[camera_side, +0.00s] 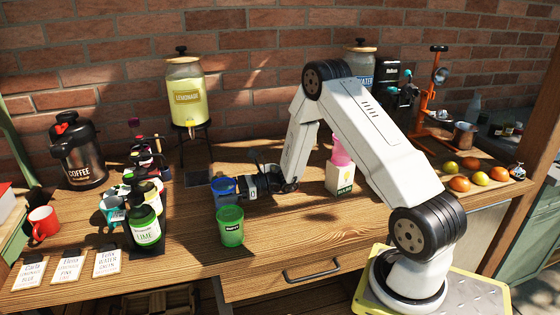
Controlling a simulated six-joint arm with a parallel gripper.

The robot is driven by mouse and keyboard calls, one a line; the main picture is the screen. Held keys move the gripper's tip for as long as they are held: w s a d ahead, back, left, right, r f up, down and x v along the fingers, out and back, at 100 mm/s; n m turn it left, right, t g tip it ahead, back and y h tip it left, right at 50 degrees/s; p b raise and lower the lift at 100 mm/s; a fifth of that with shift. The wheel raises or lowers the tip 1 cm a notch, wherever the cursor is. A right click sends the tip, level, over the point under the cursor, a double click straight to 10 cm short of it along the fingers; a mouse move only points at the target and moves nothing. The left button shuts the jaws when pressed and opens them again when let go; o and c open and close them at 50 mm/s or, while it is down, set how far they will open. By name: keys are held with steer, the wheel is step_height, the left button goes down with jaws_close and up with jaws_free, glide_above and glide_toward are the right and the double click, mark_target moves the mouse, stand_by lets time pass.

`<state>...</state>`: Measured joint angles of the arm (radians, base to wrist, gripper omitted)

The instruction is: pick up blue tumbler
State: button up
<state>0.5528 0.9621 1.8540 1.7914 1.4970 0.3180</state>
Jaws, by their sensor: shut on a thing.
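The blue tumbler (223,188) stands upright on the wooden table, or very close above it; I cannot tell which. It is just behind and left of a green tumbler (231,228). My gripper (238,187) reaches in low from the right, lying nearly level, and is shut on the blue tumbler. The fingers are dark and small in this view, so their exact contact is hard to see. The green tumbler partly hides the area in front of the blue one.
Lime bottles (145,222) and small cups stand left. A lemonade dispenser (186,95) stands behind. A pink cup on a white box (340,178) is right of my gripper. Name cards (70,267) lie front left. Fruit (459,184) lies far right. The table's front middle is clear.

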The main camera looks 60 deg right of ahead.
steer(key=s+a+r, duration=0.2)
steer(key=s+r, duration=0.9)
steer(key=s, duration=0.3)
steer(key=shift+a+r, duration=0.1)
steer(key=shift+w, duration=0.15)
stand_by(0.4)
